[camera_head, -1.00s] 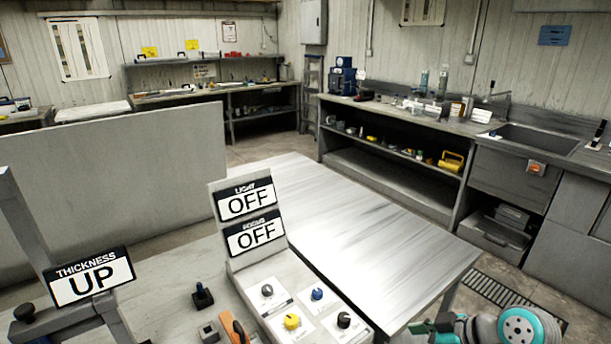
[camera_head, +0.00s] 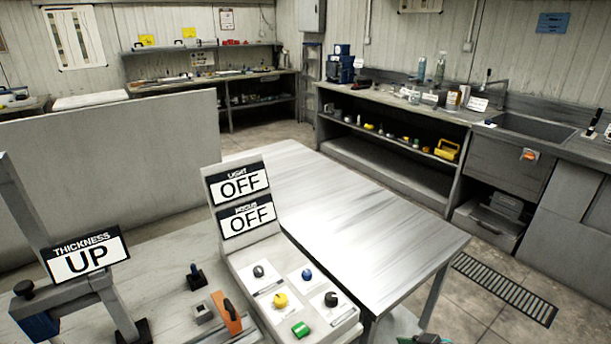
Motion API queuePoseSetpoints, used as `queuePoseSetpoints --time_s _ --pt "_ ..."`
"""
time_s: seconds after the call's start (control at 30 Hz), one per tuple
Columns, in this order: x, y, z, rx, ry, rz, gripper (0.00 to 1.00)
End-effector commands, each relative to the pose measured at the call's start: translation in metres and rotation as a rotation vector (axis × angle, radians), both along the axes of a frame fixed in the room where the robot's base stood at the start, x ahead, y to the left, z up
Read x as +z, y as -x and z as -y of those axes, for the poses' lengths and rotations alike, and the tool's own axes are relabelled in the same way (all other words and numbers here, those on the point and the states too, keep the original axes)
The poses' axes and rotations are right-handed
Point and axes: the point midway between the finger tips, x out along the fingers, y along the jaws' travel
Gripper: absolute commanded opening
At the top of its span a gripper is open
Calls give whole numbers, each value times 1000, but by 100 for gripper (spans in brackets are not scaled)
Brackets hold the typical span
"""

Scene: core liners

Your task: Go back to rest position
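My gripper is not clearly in view; only a small teal and dark piece of my arm shows at the bottom edge, right of centre. The control panel (camera_head: 262,268) stands on the near bench with its LIGHT sign (camera_head: 238,184) and second sign (camera_head: 246,216) both reading OFF. Below them are a grey knob, a blue knob (camera_head: 307,275), a yellow knob (camera_head: 280,300), a black knob (camera_head: 331,299) and a green part (camera_head: 301,330). A THICKNESS sign (camera_head: 85,256) at the left reads UP.
A bare metal table (camera_head: 360,215) extends behind the panel. A grey partition (camera_head: 110,170) stands at the left. A counter with a sink (camera_head: 535,128) runs along the right. An orange-handled item (camera_head: 228,315) lies beside the panel. Floor with a drain grate (camera_head: 505,288) is clear at the right.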

Motion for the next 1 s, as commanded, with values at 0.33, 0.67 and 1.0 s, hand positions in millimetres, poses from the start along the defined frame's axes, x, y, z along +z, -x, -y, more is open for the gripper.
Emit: queuePoseSetpoints --time_s 0.33,0.67,1.0 --pt "-73 56 -19 -276 -58 6 59" --pt "-111 135 -21 -509 -67 63 59" --pt "-109 227 -14 -667 -55 169 59"
